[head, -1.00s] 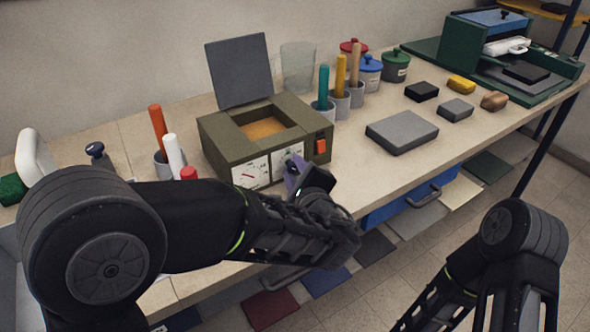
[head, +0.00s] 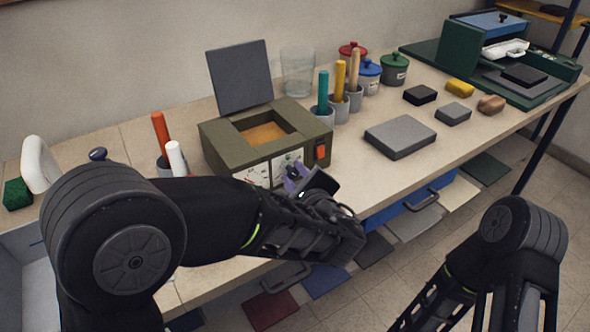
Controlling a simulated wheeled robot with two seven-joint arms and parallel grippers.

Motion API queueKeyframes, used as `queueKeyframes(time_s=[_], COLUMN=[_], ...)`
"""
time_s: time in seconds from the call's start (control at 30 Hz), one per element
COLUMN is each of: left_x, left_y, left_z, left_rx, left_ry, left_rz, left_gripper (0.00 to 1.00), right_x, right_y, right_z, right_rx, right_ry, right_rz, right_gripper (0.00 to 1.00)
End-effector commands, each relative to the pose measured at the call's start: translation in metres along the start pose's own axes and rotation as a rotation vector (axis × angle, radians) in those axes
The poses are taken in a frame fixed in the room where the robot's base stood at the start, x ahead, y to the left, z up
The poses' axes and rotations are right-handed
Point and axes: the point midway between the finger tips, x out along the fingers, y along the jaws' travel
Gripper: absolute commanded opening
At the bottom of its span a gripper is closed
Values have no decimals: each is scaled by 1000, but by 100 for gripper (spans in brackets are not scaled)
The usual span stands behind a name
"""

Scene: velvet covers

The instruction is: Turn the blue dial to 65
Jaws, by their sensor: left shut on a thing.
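An olive-green box (head: 222,145) with an open top and a raised grey lid stands on the bench. Its front has white scale panels (head: 258,175) and an orange-red switch (head: 321,152). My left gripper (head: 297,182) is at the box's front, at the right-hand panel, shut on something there. The gripper hides what it holds, and I cannot make out a blue dial or read its setting. My right arm is at the lower right, and its gripper is outside the picture.
A grey slab (head: 400,134) lies right of the box. Cups with coloured sticks (head: 323,90) stand close to its right side and more at its left. A green press (head: 525,85) stands at the far right. A blue drawer (head: 412,204) is below the bench edge.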

Motion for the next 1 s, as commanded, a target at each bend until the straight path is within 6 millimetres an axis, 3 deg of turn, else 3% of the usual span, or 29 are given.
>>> queueKeyframes(time_s=[0.6,1.0], left_x=[-2,-1], left_y=[-7,-8], left_z=[3,0], left_rx=[519,869], left_ry=[1,0], left_rz=[217,361], left_gripper=[0,0], right_x=[-76,-116], right_y=[-30,-45], right_z=[0,0], right_rx=[3,3], right_ry=[-1,-5], right_rz=[-1,-1], right_gripper=[0,0])
